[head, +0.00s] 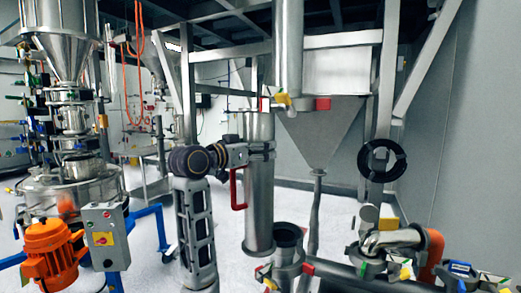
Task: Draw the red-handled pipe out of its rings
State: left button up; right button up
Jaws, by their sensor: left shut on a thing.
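The red-handled pipe (260,200) is an upright steel cylinder in the middle of the head view, with its red handle (235,190) on its left side. My left gripper (262,151) reaches in from the left and is shut on the upper part of the pipe. The lower ring (288,236), dark inside with red and green clamp parts, stands to the right of the pipe's lower end. The upper ring (294,103), with yellow and red parts, sits under a fixed vertical pipe, right of the pipe's top. The pipe appears beside both rings. My right gripper is not seen.
A metal frame (340,42) with a hopper (322,130) stands behind. An orange motor (52,250) and a grey control box (104,236) are at lower left. A curved pipe fitting (392,238) is at lower right. Pale floor shows left of the pipe.

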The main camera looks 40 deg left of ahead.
pick_arm(q)
jog(key=s, duration=0.2)
jog(key=s+a, duration=0.1)
jog(key=shift+s+r, duration=0.2)
jog(key=shift+r, duration=0.1)
jog(key=shift+s, duration=0.25)
jog(key=shift+s+a, duration=0.1)
jog(key=shift+s, duration=0.5)
jog(key=shift+s+a, duration=0.1)
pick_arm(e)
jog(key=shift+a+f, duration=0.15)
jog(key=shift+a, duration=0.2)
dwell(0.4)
